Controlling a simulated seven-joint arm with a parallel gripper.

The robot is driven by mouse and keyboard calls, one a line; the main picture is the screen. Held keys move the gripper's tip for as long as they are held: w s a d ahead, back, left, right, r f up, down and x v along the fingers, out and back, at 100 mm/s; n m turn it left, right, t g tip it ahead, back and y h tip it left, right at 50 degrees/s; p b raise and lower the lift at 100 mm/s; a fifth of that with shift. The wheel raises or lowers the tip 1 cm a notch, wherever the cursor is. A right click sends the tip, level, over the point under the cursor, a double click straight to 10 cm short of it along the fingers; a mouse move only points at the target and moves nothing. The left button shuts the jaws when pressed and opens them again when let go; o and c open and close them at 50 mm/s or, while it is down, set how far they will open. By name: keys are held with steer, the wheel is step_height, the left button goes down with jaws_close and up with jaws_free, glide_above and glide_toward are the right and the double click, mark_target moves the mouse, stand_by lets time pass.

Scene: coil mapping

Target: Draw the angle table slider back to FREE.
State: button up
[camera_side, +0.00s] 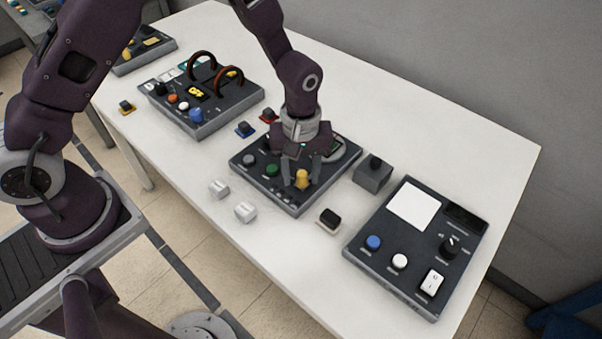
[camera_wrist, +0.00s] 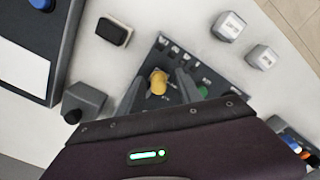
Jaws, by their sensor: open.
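My gripper (camera_side: 301,172) points down over the dark middle panel (camera_side: 298,207), fingers apart. In the side view a yellow knob (camera_side: 302,180) shows at the fingertips. In the wrist view the yellow knob (camera_wrist: 158,81) lies between the two fingers of my gripper (camera_wrist: 158,88), with no clear grip on it. A green knob (camera_side: 271,170) and a grey knob (camera_side: 249,160) sit left of it on the same panel. I cannot tell which control is the angle table slider. No FREE mark is legible, and my gripper hides part of the panel.
A dark box with a black knob (camera_side: 374,173) stands close right of the panel. A black-topped block (camera_side: 328,220) and two white blocks (camera_side: 219,188) (camera_side: 245,212) lie in front. A larger panel (camera_side: 415,250) is at right, another (camera_side: 205,112) at back left.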

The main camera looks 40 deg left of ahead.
mark_target(301, 175)
step_height(301, 175, up, 6)
steer(key=shift+r, duration=0.25)
stand_by(0.4)
steer(key=s+a+r+m+t, duration=0.1)
steer(key=s+a+r+m, duration=0.15)
steer(key=r, duration=0.55)
steer(key=s+a+r+m+t, duration=0.1)
steer(key=s+a+r, duration=0.1)
steer(key=s+r, duration=0.35)
steer(key=s+a+r+m+t, duration=0.1)
steer(key=s+a+r+m, duration=0.1)
steer(key=s+r, duration=0.2)
steer(key=s+a+r+m+t, duration=0.2)
steer(key=s+a+r+m, duration=0.1)
steer(key=s, duration=0.6)
steer(key=shift+r+t, duration=0.3)
steer(key=shift+r, duration=0.15)
steer(key=shift+o, duration=0.2)
steer(key=shift+a+m, duration=0.1)
steer(key=shift+m, duration=0.15)
